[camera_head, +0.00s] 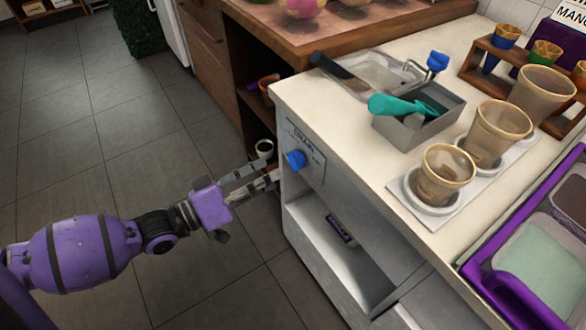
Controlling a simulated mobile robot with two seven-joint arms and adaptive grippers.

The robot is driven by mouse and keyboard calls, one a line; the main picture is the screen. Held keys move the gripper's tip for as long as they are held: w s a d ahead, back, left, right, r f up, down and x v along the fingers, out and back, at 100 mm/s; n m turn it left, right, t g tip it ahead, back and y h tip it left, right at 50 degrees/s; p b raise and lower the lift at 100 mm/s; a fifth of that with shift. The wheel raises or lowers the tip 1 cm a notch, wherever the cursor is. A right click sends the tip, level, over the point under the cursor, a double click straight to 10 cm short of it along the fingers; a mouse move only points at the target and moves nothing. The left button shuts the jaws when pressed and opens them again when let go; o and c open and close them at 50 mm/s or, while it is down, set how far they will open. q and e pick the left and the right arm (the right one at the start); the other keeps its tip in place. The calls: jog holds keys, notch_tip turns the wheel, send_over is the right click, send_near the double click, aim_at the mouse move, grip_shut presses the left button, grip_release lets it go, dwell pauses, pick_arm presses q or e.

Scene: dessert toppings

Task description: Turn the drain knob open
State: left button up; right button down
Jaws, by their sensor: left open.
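The blue drain knob (296,159) sits on the grey front panel marked "DRAIN" (312,150), below the counter's left corner. My left gripper (275,176) comes in from the left with its fingers apart. Its fingertips are just left of the knob and a little below it, and nothing shows between them. Whether a fingertip touches the panel edge I cannot tell. My right gripper is not in the picture.
On the counter (350,150) stand a metal container (420,118) with a teal-handled scoop (400,106), a sink with a blue tap handle (437,61), and several cups. An open shelf (335,250) lies below the panel. Floor at left is clear.

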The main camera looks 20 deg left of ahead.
aim_at(291, 164)
pick_arm(q)
jog(key=x, duration=0.6)
jog(key=shift+d+r, duration=0.1)
jog(key=shift+d, duration=0.05)
jog(key=shift+w+d, duration=0.2)
jog(key=shift+w, duration=0.1)
jog(key=shift+w+d, duration=0.1)
jog(key=shift+w, duration=0.05)
jog(key=c, duration=1)
jog(key=shift+c, duration=0.2)
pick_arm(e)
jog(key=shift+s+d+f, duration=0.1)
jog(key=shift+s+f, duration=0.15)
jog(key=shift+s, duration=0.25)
